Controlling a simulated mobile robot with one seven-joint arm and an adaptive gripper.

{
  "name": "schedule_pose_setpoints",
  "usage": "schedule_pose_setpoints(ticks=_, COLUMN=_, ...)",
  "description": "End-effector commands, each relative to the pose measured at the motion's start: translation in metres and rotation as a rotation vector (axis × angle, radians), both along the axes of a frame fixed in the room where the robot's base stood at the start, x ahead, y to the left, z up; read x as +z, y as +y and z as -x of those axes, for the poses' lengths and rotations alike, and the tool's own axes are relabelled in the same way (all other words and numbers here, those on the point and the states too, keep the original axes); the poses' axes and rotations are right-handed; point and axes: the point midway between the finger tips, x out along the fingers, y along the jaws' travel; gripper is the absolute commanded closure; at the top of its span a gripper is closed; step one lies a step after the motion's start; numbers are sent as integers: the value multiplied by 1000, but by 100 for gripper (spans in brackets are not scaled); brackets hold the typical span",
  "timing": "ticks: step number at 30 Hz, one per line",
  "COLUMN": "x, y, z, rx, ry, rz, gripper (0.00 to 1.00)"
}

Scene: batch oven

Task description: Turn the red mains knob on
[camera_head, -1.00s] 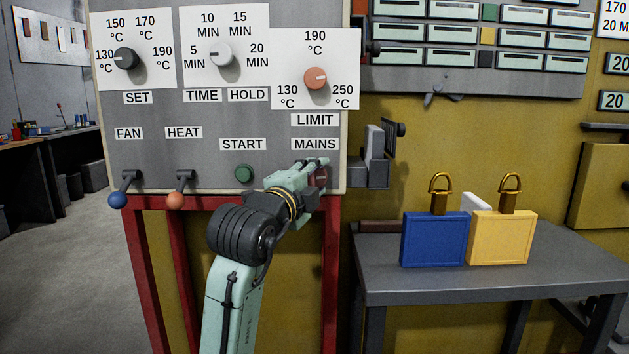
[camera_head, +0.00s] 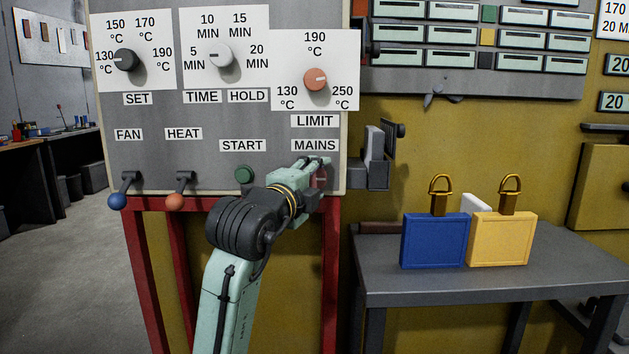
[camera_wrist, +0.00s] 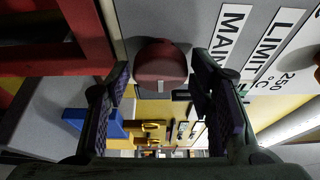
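The red mains knob (camera_head: 320,179) sits at the lower right of the grey control panel, below the MAINS label (camera_head: 315,145). My gripper (camera_head: 316,166) is at the knob and partly covers it in the head view. In the wrist view the round dark red knob (camera_wrist: 160,64) shows at the top middle. The two dark finger pads of my gripper (camera_wrist: 161,82) stand apart, one on each side of the knob, with gaps visible. My gripper is open. I cannot tell the knob's setting.
The green start button (camera_head: 244,175) is left of my gripper. The orange limit knob (camera_head: 315,79) is above. A grey switch box (camera_head: 370,173) juts out just right of the panel. A blue padlock box (camera_head: 435,240) and a yellow one (camera_head: 502,238) stand on the grey table (camera_head: 400,288).

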Motion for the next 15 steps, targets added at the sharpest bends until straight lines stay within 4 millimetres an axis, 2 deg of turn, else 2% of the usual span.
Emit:
schedule_pose_setpoints(ticks=3, x=0, y=0, z=0, rx=0, ry=0, rz=1, gripper=43)
schedule_pose_setpoints(ticks=11, x=0, y=0, z=1, rx=0, ry=-1, rz=1, gripper=43)
schedule_pose_setpoints(ticks=15, x=1, y=5, z=10, rx=1, ry=-3, rz=2, gripper=43)
